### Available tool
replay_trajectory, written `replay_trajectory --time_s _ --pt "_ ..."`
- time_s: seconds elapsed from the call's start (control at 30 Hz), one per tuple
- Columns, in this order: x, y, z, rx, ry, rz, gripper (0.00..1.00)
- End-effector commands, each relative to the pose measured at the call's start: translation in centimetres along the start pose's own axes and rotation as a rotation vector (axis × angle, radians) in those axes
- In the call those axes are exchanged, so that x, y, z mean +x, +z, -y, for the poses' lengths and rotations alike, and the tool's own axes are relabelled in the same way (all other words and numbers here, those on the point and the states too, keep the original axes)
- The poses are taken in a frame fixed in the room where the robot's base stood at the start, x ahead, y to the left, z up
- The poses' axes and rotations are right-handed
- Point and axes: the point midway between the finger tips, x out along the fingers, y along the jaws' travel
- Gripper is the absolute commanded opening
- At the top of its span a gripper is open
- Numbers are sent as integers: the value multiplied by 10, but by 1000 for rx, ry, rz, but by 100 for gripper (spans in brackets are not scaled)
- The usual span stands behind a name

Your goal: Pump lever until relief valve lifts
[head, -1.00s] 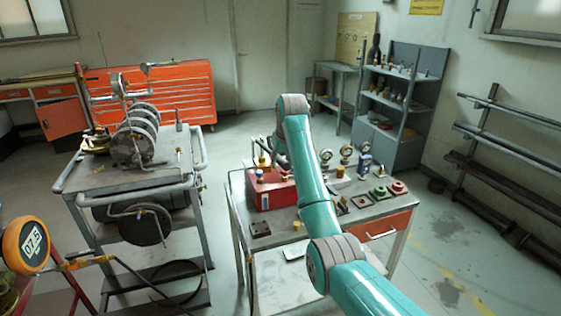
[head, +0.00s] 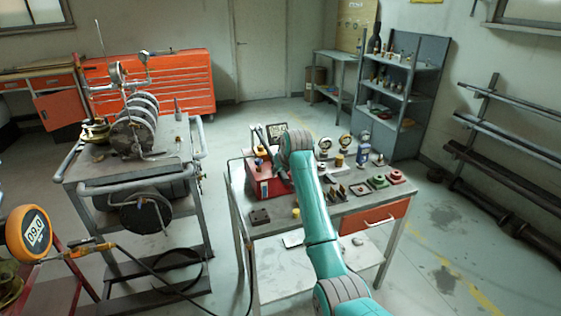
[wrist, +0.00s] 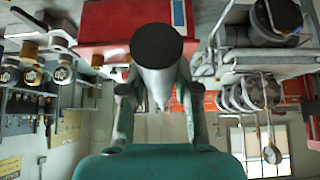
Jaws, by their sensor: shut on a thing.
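The red pump box (head: 268,182) stands at the left of the workbench, and its red body also shows in the wrist view (wrist: 105,25). In the wrist view, my gripper (wrist: 158,98) is shut around a grey lever (wrist: 152,78) with a dark round end facing the camera. In the head view my arm hides the gripper and most of the lever. An orange digital gauge (head: 27,233) is at the left edge; its small tilted digits are hard to read surely. I cannot tell which part is the relief valve.
The grey workbench (head: 270,232) carries dial gauges (head: 344,143) and several small fittings. A steel trolley (head: 130,185) with a ribbed cylinder assembly stands left, with a floor gap between. A hose (head: 150,268) runs from the gauge side. Shelves (head: 405,95) stand behind.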

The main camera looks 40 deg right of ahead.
Motion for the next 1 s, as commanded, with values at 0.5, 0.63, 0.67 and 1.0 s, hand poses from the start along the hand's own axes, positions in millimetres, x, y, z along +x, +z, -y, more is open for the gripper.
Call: replay_trajectory --time_s 0.5,0.63,0.67,1.0 --pt "49 29 0 0 0 -176 0" --pt "50 30 0 0 0 -174 0" --pt "50 30 0 0 -1 -174 0" --pt "49 30 0 0 0 -174 56"
